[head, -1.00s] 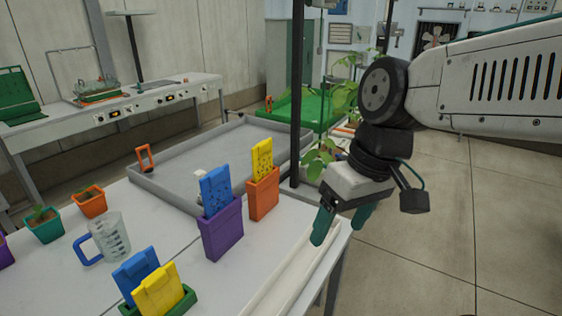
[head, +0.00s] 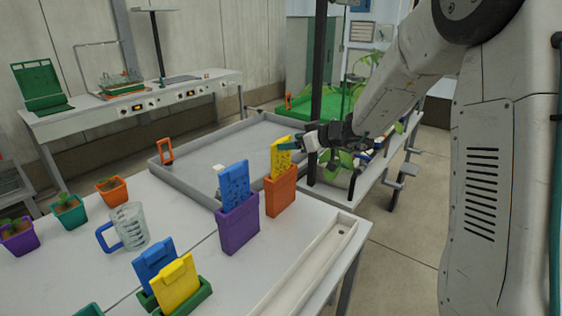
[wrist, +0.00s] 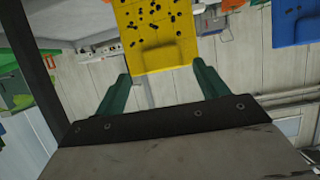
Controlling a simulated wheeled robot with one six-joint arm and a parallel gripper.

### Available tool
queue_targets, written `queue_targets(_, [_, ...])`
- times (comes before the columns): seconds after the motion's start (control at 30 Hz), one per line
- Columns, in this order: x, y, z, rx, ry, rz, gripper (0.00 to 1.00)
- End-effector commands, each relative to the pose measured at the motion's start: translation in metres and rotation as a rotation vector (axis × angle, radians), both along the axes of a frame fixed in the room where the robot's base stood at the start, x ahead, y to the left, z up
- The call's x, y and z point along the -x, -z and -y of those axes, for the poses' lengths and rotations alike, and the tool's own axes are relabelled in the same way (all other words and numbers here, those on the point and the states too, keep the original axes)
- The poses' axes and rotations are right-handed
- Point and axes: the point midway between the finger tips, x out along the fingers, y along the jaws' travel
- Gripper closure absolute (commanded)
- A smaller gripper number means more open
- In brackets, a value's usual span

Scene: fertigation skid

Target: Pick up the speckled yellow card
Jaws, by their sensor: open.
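The speckled yellow card (head: 281,158) stands upright in an orange holder (head: 280,195) on the white table. My gripper (head: 290,147) is at the card's upper right in the head view, pointing at it. In the wrist view the speckled yellow card (wrist: 155,35) fills the upper middle, with its dark specks and a raised tab showing. My open gripper (wrist: 163,82) has one green finger towards each side of the card's near edge. I cannot tell whether either finger touches it.
A speckled blue card (head: 234,182) stands in a purple holder (head: 238,228) just left. Plain blue (head: 153,262) and yellow (head: 175,283) cards share a green holder nearer. A measuring jug (head: 129,225) and a grey tray (head: 180,183) are also on the table.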

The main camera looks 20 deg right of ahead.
Motion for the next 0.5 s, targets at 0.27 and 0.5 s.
queue_targets(0.27, [-0.019,0.010,-0.017,0.000,-0.003,-0.001,0.27])
queue_targets(0.5, [-0.045,0.023,-0.038,-0.002,-0.004,-0.002,0.27])
